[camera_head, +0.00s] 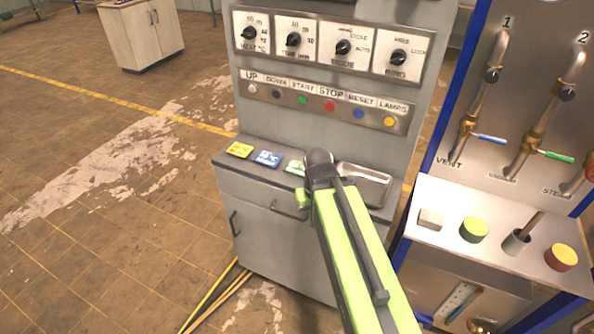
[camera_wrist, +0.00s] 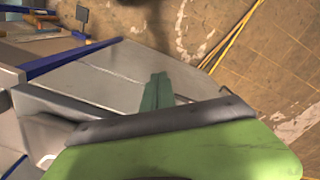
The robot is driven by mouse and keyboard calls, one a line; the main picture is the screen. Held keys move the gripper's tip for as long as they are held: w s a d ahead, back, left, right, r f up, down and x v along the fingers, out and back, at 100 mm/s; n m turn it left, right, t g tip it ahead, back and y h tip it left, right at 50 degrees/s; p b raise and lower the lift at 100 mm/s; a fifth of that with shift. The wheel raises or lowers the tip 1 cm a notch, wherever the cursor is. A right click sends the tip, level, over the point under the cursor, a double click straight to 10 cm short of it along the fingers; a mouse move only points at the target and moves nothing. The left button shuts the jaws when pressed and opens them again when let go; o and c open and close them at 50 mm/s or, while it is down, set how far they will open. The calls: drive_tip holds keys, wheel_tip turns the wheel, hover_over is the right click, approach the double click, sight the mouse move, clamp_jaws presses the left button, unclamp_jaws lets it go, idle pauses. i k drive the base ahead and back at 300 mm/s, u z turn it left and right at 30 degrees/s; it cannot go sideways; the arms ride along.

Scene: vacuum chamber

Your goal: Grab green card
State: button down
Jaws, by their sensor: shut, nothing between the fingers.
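The green card (camera_head: 294,168) lies on the grey console's ledge (camera_head: 226,162) in the head view, the rightmost of three cards, partly covered by the dark end of my arm. My gripper (camera_wrist: 158,77) shows in the wrist view as two teal-green fingers close together, shut and empty, over a grey metal surface. In the head view its fingers are hidden or hard to make out, so I cannot tell the exact gap to the card. I cannot make out the card in the wrist view.
A yellow card (camera_head: 239,150) and a blue card (camera_head: 268,158) lie left of the green one. A metal tray (camera_head: 364,184) is to the right. Knobs and buttons line the console panel (camera_head: 330,103) above. A valve panel (camera_head: 515,150) stands at right; open floor lies left.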

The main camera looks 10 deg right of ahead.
sight(295, 167)
drive_tip(key=k, duration=0.45)
drive_tip(key=u, duration=0.95)
drive_tip(key=i, duration=1.35)
drive_tip(key=u, duration=0.25)
